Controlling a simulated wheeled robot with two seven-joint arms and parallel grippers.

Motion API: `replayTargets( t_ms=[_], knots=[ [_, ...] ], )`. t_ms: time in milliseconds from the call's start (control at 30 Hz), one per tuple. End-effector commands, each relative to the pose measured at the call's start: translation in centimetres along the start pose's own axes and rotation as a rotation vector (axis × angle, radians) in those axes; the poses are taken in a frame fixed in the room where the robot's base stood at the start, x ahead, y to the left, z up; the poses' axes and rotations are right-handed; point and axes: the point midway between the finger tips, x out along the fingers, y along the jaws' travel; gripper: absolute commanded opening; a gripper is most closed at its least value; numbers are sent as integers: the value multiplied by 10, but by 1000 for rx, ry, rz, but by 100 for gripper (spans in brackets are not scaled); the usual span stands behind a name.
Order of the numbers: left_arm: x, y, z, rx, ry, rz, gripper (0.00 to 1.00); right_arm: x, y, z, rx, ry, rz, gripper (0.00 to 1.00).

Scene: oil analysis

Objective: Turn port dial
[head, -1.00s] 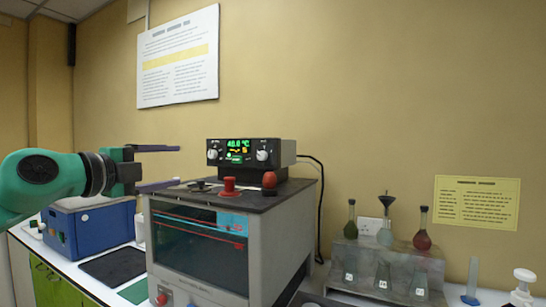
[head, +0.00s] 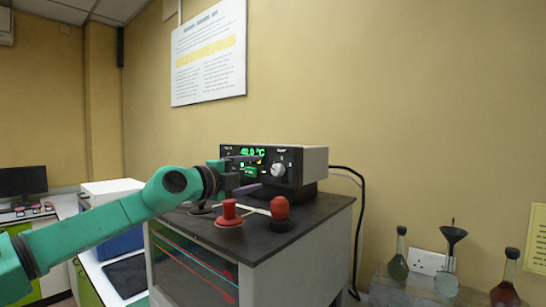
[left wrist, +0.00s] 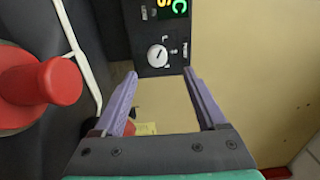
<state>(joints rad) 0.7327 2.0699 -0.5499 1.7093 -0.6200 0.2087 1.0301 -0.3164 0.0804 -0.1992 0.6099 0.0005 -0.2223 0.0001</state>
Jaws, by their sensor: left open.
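The control box (head: 312,163) has a black front with a green display reading about 40.0 °C. Its white right-hand dial (head: 278,169) faces me. In the left wrist view that dial (left wrist: 158,56) sits ahead of and between the fingertips, with a gap and no contact visible. My left gripper (head: 252,173) is open and empty, its purple fingers one above the other, pointing at the panel. It also shows in the left wrist view (left wrist: 159,74). My left gripper hides the panel's left dial in the head view. I cannot read which dial is the port dial. My right gripper is not in view.
The box stands on the dark top (head: 300,222) of a glass-fronted bath. A red knob (head: 229,213) and a red-capped piece (head: 280,210) stand in front of the panel, below the gripper. A black cable (head: 360,215) hangs at right. Flasks (head: 398,262) stand farther right.

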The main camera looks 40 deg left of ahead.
Motion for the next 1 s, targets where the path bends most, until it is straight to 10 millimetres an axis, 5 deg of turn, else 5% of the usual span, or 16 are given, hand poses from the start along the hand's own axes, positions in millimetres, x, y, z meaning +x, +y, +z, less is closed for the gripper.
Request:
replayTargets(
  t_ms=[33,100,300,700,767,900,1000],
  knots=[
    [15,-10,0,-6,2,7,74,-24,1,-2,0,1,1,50],
    [32,-10,0,-6,2,7,74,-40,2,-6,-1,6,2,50],
    [63,-6,-1,-3,3,4,74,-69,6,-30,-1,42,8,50],
    [72,1,1,-1,-2,0,74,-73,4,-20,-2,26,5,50],
    [72,1,1,0,-2,0,55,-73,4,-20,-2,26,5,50],
    [72,1,1,0,-2,1,1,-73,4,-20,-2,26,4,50],
    [72,1,1,0,-1,1,0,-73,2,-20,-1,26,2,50]
  ],
)
